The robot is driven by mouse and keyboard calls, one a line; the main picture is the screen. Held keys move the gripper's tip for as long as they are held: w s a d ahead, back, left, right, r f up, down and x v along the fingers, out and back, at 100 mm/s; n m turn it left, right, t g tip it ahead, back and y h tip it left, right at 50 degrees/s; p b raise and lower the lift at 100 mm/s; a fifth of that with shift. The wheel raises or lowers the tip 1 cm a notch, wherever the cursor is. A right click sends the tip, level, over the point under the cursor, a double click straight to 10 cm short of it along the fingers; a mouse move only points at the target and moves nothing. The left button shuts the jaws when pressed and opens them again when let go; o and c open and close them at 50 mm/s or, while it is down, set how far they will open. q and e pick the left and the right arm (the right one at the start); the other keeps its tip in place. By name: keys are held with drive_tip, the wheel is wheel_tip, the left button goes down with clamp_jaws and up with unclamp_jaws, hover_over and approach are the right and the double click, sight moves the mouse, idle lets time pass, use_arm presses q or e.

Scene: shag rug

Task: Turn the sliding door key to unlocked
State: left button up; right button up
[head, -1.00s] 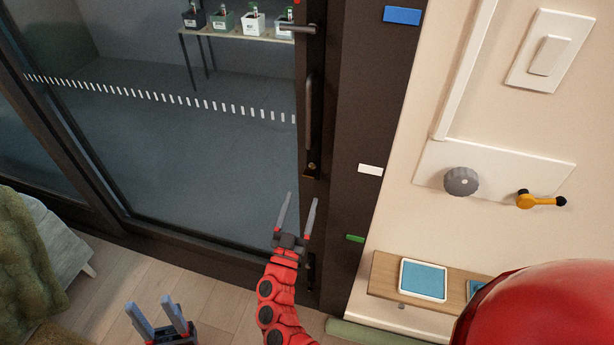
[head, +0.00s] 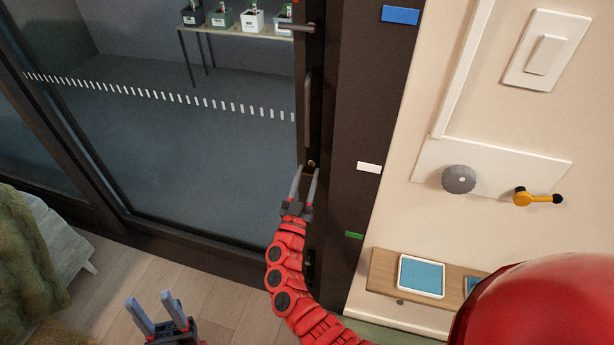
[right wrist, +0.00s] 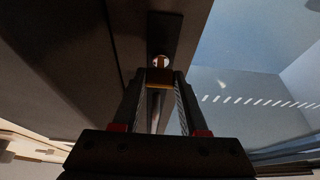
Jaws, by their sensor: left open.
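The sliding door key (right wrist: 159,77) is a small brass-coloured piece at the round lock (right wrist: 160,61) on the dark door frame. In the head view the lock (head: 311,163) sits below the long door handle, and the fingers largely hide the key. My right gripper (head: 306,172) points up at the lock. In the right wrist view its fingertips (right wrist: 160,80) are on either side of the key, which fills the gap between them. Which way the key is turned is not clear. My left gripper (head: 153,308) is open and empty, low at the left, away from the door.
The glass sliding door (head: 190,150) fills the left. A bar handle (head: 309,105) stands above the lock. On the right wall are a grey knob (head: 458,180), a yellow lever (head: 537,197) and a wooden shelf (head: 385,272). A draped bench (head: 60,245) stands at lower left.

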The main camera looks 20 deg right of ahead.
clamp_jaws()
